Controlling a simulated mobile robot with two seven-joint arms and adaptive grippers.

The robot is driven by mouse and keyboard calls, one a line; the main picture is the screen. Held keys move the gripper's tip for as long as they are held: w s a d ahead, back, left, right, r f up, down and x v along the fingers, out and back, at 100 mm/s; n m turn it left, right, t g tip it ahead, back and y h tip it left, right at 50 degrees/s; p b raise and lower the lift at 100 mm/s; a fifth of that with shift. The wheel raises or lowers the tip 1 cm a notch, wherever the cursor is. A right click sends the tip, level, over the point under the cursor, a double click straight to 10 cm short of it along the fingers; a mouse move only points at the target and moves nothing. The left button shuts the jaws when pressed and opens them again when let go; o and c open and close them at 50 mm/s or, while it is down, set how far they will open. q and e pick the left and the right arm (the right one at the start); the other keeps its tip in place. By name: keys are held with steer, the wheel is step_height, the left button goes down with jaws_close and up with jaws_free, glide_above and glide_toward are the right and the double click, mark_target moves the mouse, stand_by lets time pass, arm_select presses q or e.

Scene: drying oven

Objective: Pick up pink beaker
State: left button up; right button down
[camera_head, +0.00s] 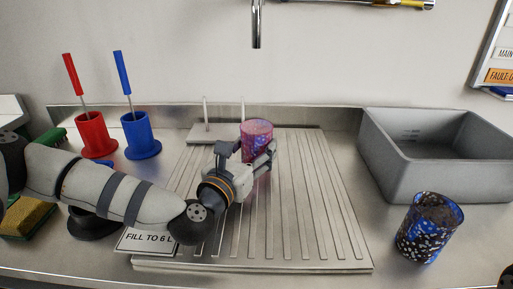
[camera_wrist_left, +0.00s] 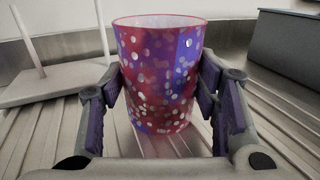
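The pink beaker (camera_head: 257,133), pink and purple with light dots, stands upright on the ribbed drainboard (camera_head: 320,215). It also shows in the left wrist view (camera_wrist_left: 160,75), between the fingers of my left gripper (camera_wrist_left: 163,110). The fingers are spread on either side of it, and small gaps seem to show between the pads and the beaker. In the head view my left gripper (camera_head: 250,158) reaches to the beaker from the front left and hides its lower part. My right gripper is not in view.
A blue speckled beaker (camera_head: 429,228) stands at the right, in front of a grey basin (camera_head: 437,155). Red (camera_head: 96,135) and blue (camera_head: 141,135) holders with brushes stand at the left. A small rack with pegs (camera_head: 208,133) is behind the gripper. A faucet (camera_head: 257,25) hangs above.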

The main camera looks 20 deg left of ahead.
arm_select(q)
steer(key=shift+r, duration=0.1)
steer(key=c, duration=0.5)
